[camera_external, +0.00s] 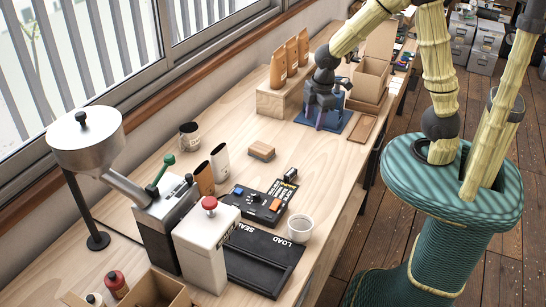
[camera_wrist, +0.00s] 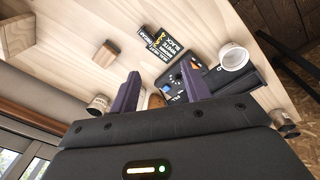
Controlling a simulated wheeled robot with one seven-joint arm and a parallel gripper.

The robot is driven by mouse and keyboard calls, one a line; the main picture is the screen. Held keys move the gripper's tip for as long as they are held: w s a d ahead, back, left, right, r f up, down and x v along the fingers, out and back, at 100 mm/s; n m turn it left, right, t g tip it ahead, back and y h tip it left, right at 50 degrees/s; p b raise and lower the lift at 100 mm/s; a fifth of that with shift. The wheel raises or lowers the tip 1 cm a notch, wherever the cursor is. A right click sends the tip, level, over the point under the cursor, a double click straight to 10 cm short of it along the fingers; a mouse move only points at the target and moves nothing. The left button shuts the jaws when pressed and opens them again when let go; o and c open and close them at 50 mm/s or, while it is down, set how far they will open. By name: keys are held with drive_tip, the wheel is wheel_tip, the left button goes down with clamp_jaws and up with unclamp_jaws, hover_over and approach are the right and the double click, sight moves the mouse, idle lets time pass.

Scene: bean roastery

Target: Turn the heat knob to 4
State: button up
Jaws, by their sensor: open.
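A black control panel (camera_external: 258,202) lies on the wooden bench, with a blue part (camera_external: 239,190), an orange part (camera_external: 275,204) and small dark parts on top. I cannot tell which part is the heat knob or read its setting. The panel also shows in the wrist view (camera_wrist: 172,82), partly hidden behind my right finger. My gripper (camera_external: 321,121) is at the far part of the bench, above a blue mat (camera_external: 341,121), well apart from the panel. In the wrist view its two purple fingers (camera_wrist: 160,74) are spread and empty.
A wooden block (camera_external: 261,151) and a white cup (camera_external: 300,228) stand near the panel. A black LOAD/SEAL tray (camera_external: 270,260), a white machine with a red knob (camera_external: 209,245) and a grinder (camera_external: 85,145) are nearer the camera. Bags stand on a wooden stand (camera_external: 272,103).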

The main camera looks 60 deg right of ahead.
drive_tip(key=w+a+f+n+g+b, duration=0.1)
drive_tip(key=w+a+f+n, duration=0.2)
drive_tip(key=w+a+n, duration=0.6)
drive_tip(key=n+b, duration=0.2)
drive_tip(key=n, duration=1)
hover_over(256, 194)
wheel_tip(256, 194, down, 3)
drive_tip(key=shift+g, duration=0.3)
wheel_tip(256, 194, down, 17)
drive_tip(key=p, duration=0.3)
drive_tip(key=shift+f+p, duration=0.2)
drive_tip(key=shift+p, duration=0.15)
drive_tip(key=c, duration=1)
